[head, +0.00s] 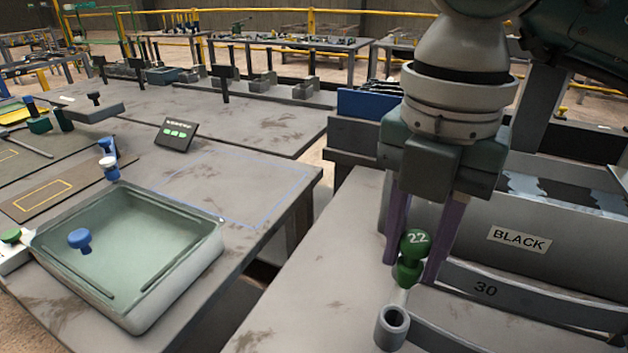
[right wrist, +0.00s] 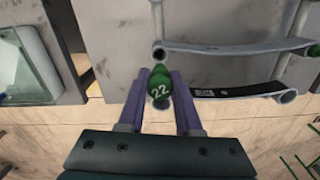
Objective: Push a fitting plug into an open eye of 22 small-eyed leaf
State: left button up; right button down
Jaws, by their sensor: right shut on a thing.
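My right gripper (head: 412,265) points down with its purple fingers shut on a green plug (head: 411,245) marked 22. The plug is upright, with its pale lower end just above or at an open grey eye (head: 393,325). I cannot tell if they touch. In the right wrist view the plug (right wrist: 160,87) sits between the fingertips (right wrist: 160,95) and hides what is under it. A leaf with a small dark label (right wrist: 215,93) runs right from there to an open eye (right wrist: 287,97). The label's number is too small to read. My left gripper is not in view.
A leaf marked 30 (head: 485,289) lies behind, with an open eye (right wrist: 158,52) at its left end. A bin marked BLACK (head: 518,240) stands beyond. At left are a green tray (head: 205,255) with a blue plug (head: 79,239), and a small dark display (head: 176,133).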

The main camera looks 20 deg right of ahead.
aim_at(405, 284)
jog(key=shift+f+b, duration=2.05)
jog(key=shift+f, duration=0.55)
jog(key=shift+f, duration=0.35)
jog(key=shift+f+b, duration=1)
jog(key=shift+c, duration=0.2)
grip_release()
jog(key=shift+r, duration=0.1)
dwell(0.4)
